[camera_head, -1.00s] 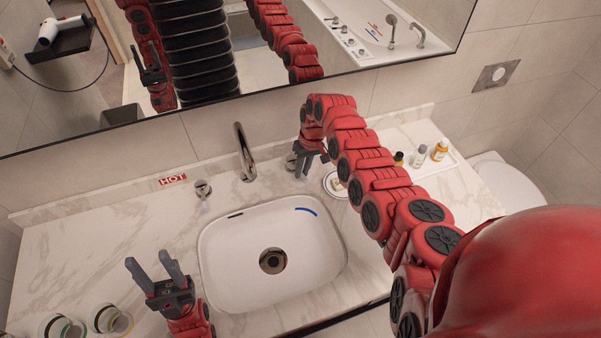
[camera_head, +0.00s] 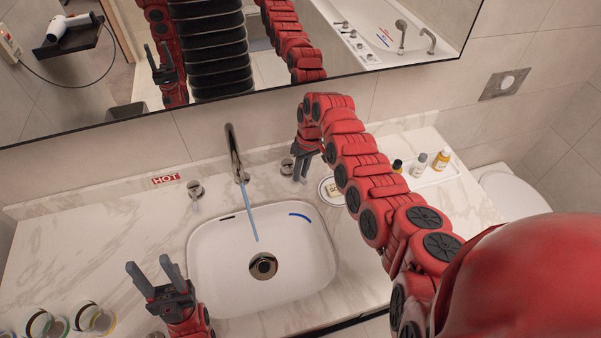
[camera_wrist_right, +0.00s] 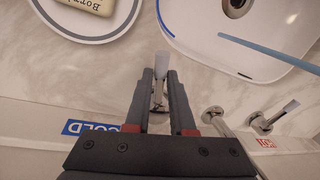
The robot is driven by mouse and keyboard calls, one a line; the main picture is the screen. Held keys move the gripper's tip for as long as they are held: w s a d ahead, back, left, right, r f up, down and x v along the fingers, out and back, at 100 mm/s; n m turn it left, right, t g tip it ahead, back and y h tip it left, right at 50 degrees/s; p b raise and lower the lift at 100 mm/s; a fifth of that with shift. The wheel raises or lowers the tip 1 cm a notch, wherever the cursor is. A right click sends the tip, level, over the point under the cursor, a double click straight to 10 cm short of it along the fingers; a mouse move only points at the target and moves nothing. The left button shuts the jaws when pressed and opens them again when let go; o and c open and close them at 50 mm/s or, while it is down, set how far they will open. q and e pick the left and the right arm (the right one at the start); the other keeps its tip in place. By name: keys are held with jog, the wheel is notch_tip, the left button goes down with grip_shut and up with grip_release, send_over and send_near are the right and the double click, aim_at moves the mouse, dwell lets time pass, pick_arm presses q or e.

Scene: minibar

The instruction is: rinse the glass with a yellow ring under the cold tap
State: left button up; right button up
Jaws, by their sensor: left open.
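Several glasses stand at the bottom left in the head view. The right one (camera_head: 93,318) shows a yellowish ring; another (camera_head: 40,323) beside it shows some green. My left gripper (camera_head: 150,268) is open and empty, right of the glasses and left of the sink. My right gripper (camera_head: 303,176) is at the cold tap handle (camera_wrist_right: 161,66), right of the spout (camera_head: 235,155). In the right wrist view its fingers flank the handle closely, near the COLD label (camera_wrist_right: 90,128). A thin stream of water (camera_head: 251,215) runs from the spout into the basin (camera_head: 205,265).
The hot tap handle (camera_head: 196,189) stands left of the spout by the HOT label (camera_head: 166,179). A soap dish (camera_head: 325,196) and a tray (camera_head: 432,178) with small bottles lie to the right. A mirror (camera_head: 375,45) hangs behind.

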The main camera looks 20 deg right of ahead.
jog(key=o, duration=0.3)
jog(key=shift+r, duration=0.35)
jog(key=r+p, duration=0.3)
jog(key=shift+s+a+r, duration=0.15)
jog(key=shift+s+r, duration=0.1)
jog(key=shift+s, duration=0.05)
jog(key=s+a+p, duration=0.1)
jog(key=s+p, duration=0.2)
jog(key=s, duration=0.2)
jog(key=s+a+p, duration=0.1)
jog(key=s+p, duration=0.2)
jog(key=s, duration=0.2)
jog(key=s+a+p, duration=0.2)
jog(key=s+p, duration=0.1)
jog(key=s, duration=0.2)
jog(key=shift+r, duration=0.35)
